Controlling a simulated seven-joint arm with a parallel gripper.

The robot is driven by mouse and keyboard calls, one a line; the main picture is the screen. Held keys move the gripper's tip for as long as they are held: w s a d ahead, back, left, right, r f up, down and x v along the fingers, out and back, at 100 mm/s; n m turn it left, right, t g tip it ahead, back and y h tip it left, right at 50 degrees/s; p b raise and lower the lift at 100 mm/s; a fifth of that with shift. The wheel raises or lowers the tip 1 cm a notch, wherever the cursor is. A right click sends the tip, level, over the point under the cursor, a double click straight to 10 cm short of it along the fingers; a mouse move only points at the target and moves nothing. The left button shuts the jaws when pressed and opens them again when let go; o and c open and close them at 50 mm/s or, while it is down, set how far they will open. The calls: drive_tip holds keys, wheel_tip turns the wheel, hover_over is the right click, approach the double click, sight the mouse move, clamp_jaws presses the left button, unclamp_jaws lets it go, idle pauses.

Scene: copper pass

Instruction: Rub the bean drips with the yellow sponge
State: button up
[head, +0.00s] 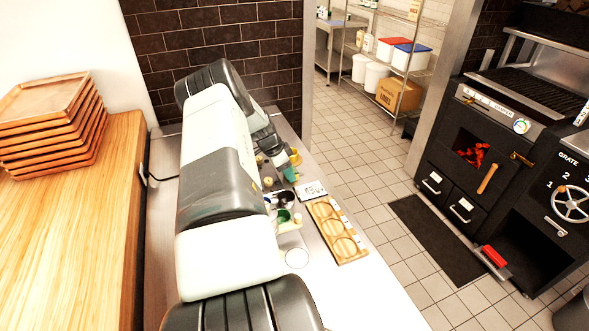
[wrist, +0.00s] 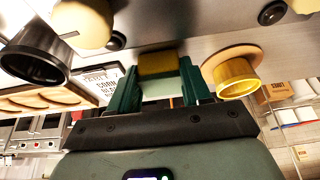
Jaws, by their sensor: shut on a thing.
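The yellow sponge (wrist: 158,65), with a paler layer on one side, sits between the green fingers of my gripper (wrist: 158,85) in the wrist view. My gripper is shut on it, and the steel counter (wrist: 195,45) shows just past it. I cannot tell whether the sponge touches the counter. In the head view my arm covers much of the counter, and the sponge cannot be told apart from the small items around the gripper. I cannot make out any bean drips in either view.
A yellow cup (wrist: 237,78) stands close beside my gripper, with a dark cup (wrist: 36,57) on the other side. A wooden tray with round recesses (head: 352,258) and a small sign (head: 312,190) lie on the counter.

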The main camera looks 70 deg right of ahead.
drive_tip(key=shift+s+d, duration=0.1)
drive_tip(key=shift+d, duration=0.25)
drive_tip(key=shift+s+d, duration=2.95)
drive_tip(key=shift+w+a, duration=3.15)
drive_tip(key=shift+w, duration=0.05)
drive_tip(key=shift+r, duration=4.05)
